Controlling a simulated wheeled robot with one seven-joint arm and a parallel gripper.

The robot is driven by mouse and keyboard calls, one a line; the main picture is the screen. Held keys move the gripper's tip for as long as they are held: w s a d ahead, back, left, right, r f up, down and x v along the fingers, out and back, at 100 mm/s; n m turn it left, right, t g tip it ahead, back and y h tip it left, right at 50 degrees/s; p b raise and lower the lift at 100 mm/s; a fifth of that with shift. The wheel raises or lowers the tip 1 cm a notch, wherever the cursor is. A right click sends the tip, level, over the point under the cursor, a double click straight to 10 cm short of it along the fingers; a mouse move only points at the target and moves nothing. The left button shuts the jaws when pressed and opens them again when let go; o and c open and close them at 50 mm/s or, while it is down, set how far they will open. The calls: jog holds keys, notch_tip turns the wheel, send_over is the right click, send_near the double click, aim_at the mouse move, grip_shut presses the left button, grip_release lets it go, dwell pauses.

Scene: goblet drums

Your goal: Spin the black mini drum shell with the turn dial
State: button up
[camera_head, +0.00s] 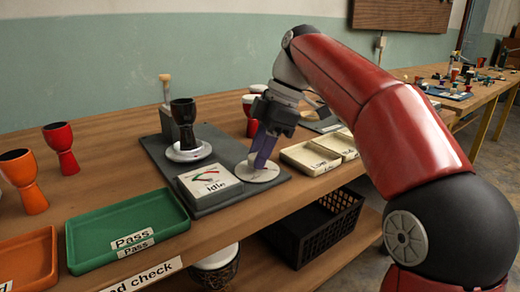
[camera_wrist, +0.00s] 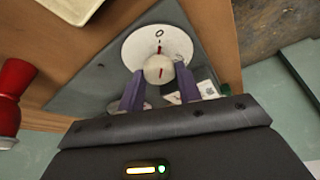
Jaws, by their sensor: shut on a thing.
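The black mini drum shell (camera_head: 183,122) stands upright on a round white turntable (camera_head: 188,153) on a dark grey device base (camera_head: 222,194). The turn dial (camera_head: 265,177) is a white disc at the right of the same base. In the wrist view, the dial (camera_wrist: 137,50) carries a round pale knob (camera_wrist: 159,67) with a red line and a "0" mark. My gripper (camera_head: 261,156) reaches down over the dial. In the wrist view, my gripper (camera_wrist: 158,84) has its purple fingers on either side of the knob, shut on it. The fingers hide part of the dial.
A gauge panel (camera_head: 208,181) on the base is labelled "Idle". A green "Pass" tray (camera_head: 95,222) and an orange tray (camera_head: 25,262) lie at left. Red (camera_head: 60,145) and orange (camera_head: 22,180) shells stand behind them. Cream trays (camera_head: 310,158) lie right of the dial.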

jog(key=shift+m, duration=0.4)
jog(key=m+t, duration=0.1)
jog(key=m, duration=0.2)
jog(key=shift+s+m+t, duration=0.15)
jog(key=shift+m+t, duration=0.25)
jog(key=m+t, duration=0.1)
jog(key=m, duration=0.1)
jog(key=m+t+h, duration=0.1)
jog(key=m, duration=0.2)
jog(key=shift+s+a+r, duration=0.1)
jog(key=shift+s+a, duration=0.05)
jog(key=m+h+p, duration=0.1)
jog(key=m, duration=0.2)
jog(key=m+t+p, duration=0.1)
jog(key=m, duration=0.1)
jog(key=shift+a+m+h, duration=0.1)
jog(key=shift+m+h, duration=0.3)
jog(key=shift+a+m+t+h+p, duration=0.15)
jog(key=shift+m+h+p, duration=0.3)
jog(key=shift+m, duration=0.55)
jog(key=shift+d+m+t+h+p, duration=0.2)
jog(key=shift+m+p, duration=0.4)
jog(key=shift+m, duration=0.7)
jog(key=o, duration=1)
